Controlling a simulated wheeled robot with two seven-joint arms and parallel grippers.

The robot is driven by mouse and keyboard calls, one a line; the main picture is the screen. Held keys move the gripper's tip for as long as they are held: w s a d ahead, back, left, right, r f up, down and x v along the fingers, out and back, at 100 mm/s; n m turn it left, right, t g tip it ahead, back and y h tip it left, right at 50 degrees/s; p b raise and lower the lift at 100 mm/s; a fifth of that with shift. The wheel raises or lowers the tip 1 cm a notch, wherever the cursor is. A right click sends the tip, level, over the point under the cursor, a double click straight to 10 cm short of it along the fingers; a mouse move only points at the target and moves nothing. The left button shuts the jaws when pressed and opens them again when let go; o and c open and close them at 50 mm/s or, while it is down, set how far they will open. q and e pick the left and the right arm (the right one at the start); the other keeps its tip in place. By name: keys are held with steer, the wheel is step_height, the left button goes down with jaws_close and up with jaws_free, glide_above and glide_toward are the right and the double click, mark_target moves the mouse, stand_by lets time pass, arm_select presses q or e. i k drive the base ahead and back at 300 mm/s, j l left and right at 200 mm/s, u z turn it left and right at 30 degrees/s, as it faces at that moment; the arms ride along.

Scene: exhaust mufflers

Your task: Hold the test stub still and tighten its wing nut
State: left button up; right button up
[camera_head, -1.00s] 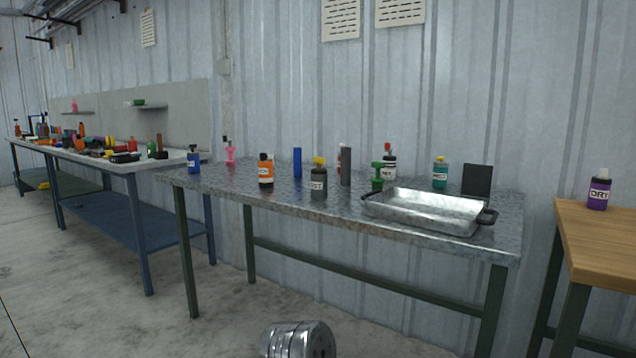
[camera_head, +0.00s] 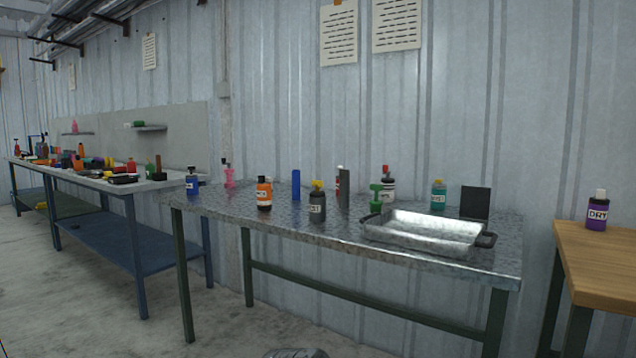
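I cannot make out a test stub or a wing nut in the head view. Neither of my grippers is in view. A grey rounded metal piece (camera_head: 296,354) just shows at the bottom edge, almost all cut off; I cannot tell what it is.
A metal-topped table (camera_head: 225,206) stands ahead, with several bottles, a grey bottle (camera_head: 317,207) among them, and a silver tray (camera_head: 420,231). A cluttered blue-legged bench (camera_head: 133,241) is at left. A wooden table (camera_head: 600,262) with a purple bottle (camera_head: 597,215) is at right.

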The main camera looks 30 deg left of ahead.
mark_target(316, 183)
steer(key=j+z, duration=0.25)
steer(key=j, duration=1.75)
